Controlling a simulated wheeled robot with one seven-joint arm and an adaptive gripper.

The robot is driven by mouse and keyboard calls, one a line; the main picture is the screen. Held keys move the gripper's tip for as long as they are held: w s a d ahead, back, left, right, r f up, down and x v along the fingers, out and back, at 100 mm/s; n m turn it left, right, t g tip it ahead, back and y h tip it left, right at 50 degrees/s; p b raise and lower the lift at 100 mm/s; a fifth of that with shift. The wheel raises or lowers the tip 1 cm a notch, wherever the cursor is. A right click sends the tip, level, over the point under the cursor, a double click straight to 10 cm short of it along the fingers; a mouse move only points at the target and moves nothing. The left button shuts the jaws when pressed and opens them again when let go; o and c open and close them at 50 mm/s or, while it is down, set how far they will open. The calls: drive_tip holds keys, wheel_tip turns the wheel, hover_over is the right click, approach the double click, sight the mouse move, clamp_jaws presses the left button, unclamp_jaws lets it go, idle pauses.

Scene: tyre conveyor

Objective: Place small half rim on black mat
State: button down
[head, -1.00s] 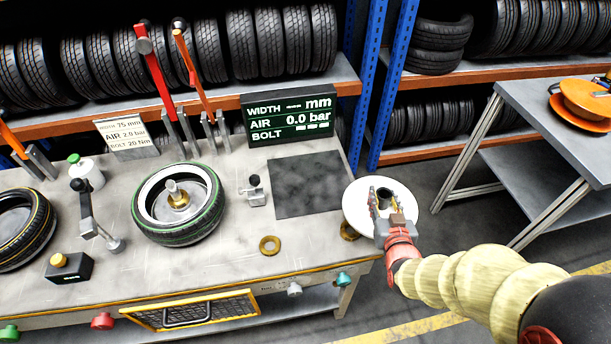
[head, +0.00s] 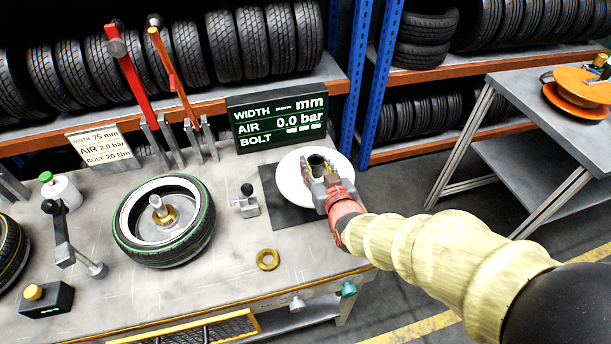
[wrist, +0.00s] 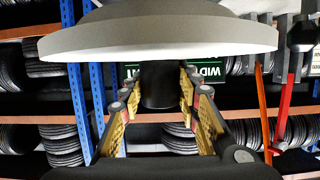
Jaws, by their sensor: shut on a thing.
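The small half rim (head: 291,186) is a white disc with a dark central hub. My gripper (head: 322,172) is shut on that hub, with the disc flat and roughly level. In the wrist view the rim (wrist: 160,38) spans the top of the picture, and my gripper's fingers (wrist: 158,92) press on both sides of the dark hub. The black mat (head: 285,215) lies on the workbench under the rim, which hides much of it. I cannot tell whether the rim touches the mat or hovers above it.
A tyre with a green stripe (head: 165,220) lies on the workbench (head: 215,290) to the left. A small clamp (head: 246,200) and a brass ring (head: 268,259) sit near the mat. The display (head: 280,120) stands behind. A side table (head: 530,110) is at the right.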

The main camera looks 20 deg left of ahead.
drive_tip(key=w+a+f, duration=0.1)
drive_tip(key=f, duration=0.1)
drive_tip(key=w+a+f+b, duration=0.1)
drive_tip(key=w+f, duration=0.1)
drive_tip(key=w+a+f+b, duration=0.1)
drive_tip(key=w+a+f, duration=0.1)
drive_tip(key=shift+w+a+f+b, duration=0.1)
drive_tip(key=shift+f+b, duration=0.7)
drive_tip(key=shift+f, duration=0.85)
drive_tip(key=shift+f, duration=0.15)
drive_tip(key=c, duration=1.8)
unclamp_jaws()
drive_tip(key=shift+f, duration=0.2)
drive_tip(key=o, duration=0.4)
drive_tip(key=shift+o, duration=0.5)
